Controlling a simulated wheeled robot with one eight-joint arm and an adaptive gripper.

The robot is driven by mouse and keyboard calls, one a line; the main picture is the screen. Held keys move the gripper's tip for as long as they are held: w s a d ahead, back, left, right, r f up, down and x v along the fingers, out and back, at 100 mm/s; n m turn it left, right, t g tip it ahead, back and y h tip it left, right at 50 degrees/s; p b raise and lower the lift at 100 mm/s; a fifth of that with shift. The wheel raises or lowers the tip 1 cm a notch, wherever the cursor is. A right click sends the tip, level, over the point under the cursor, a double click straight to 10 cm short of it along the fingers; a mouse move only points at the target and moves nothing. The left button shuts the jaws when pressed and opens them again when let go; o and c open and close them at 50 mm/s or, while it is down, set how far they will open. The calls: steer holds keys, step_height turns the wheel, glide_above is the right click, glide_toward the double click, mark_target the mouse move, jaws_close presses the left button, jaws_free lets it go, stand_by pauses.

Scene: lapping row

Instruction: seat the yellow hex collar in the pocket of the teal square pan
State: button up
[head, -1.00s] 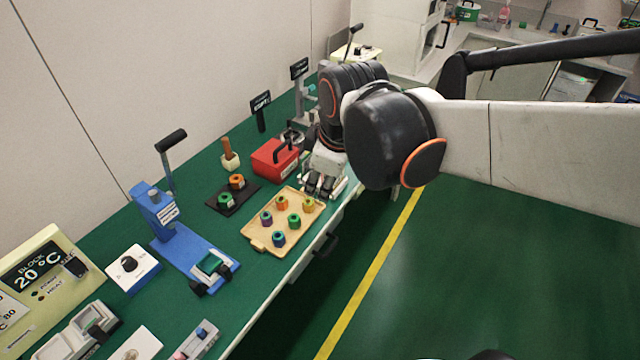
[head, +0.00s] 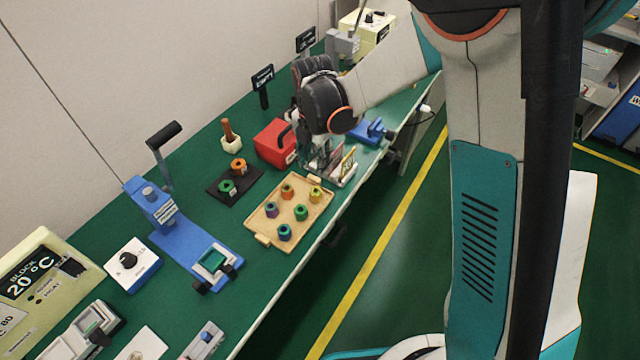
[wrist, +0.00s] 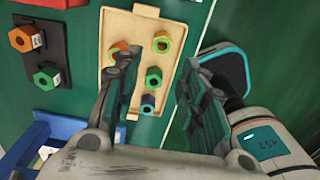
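The yellow hex collar (head: 315,194) stands in the far right corner of the tan tray (head: 262,238). It also shows in the wrist view (wrist: 162,42), ahead of and between my fingers. The teal square pan (head: 213,261) sits on the base of the blue press (head: 188,250), left of the tray; in the wrist view I cannot make it out. My gripper (head: 335,165) hangs just beyond the tray's far end. In the wrist view my gripper (wrist: 158,68) is open, its fingers wide apart with nothing between them.
Orange (head: 288,191), purple (head: 271,209), green (head: 301,212) and blue (head: 284,231) collars share the tray. A black plate (head: 216,190) with two collars and a red box (head: 273,143) stand behind it. The table's front edge runs close by the tray.

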steer(key=b, duration=0.3)
glide_above(315, 192)
steer(key=f, duration=0.8)
steer(key=shift+s+f, duration=0.25)
steer(key=shift+s, duration=0.1)
steer(key=shift+s+f+b, duration=0.15)
steer(key=shift+f+b, duration=0.9)
steer(key=shift+f, duration=1.7)
steer(key=shift+r, duration=0.1)
steer(key=c, duration=0.8)
